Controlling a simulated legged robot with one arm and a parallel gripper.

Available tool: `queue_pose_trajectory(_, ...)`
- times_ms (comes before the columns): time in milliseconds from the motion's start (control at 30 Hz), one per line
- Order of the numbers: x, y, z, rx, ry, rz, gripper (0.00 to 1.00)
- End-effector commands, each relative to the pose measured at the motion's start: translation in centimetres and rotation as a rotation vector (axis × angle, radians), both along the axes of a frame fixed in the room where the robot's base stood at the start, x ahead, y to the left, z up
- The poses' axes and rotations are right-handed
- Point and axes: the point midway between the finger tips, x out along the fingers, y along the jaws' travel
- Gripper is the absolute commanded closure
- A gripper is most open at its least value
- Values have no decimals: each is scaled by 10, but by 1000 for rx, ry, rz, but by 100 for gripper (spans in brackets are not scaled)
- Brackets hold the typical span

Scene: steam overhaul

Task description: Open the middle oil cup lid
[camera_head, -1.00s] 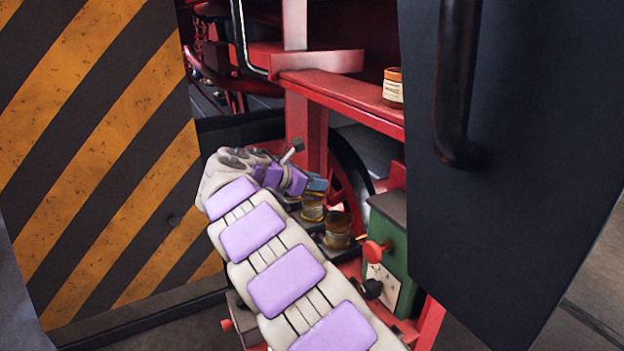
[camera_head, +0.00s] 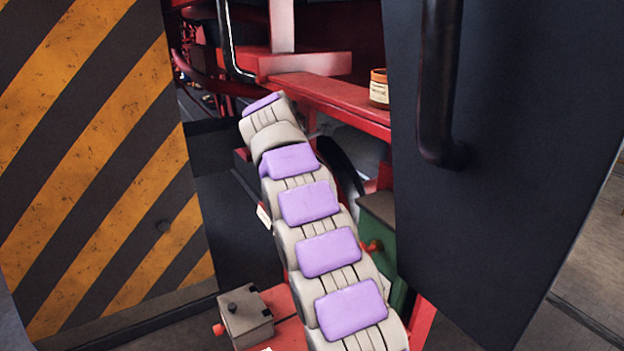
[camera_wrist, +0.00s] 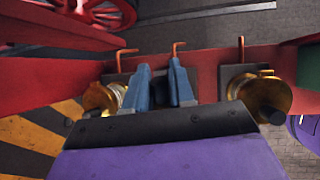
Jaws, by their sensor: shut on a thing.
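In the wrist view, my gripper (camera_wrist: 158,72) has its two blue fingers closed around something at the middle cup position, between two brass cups. The held part is mostly hidden by the fingers and the dark wrist edge; it appears to be the middle oil cup lid. The left brass oil cup (camera_wrist: 103,97) is beside the left finger, partly covered. In the head view my arm hides the gripper and the cups.
A black panel with a handle (camera_head: 437,90) fills the right side, and a striped yellow-black panel (camera_head: 95,150) the left. A labelled jar (camera_head: 379,88) stands on the red ledge (camera_head: 335,95). A green box (camera_head: 379,228) and grey box (camera_head: 246,318) flank my arm.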

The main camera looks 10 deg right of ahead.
Motion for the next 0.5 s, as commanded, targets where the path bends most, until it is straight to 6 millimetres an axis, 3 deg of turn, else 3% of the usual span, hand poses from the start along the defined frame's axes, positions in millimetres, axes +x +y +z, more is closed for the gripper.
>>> queue_pose_trajectory(500,2,-1,3,41,3,4,100)
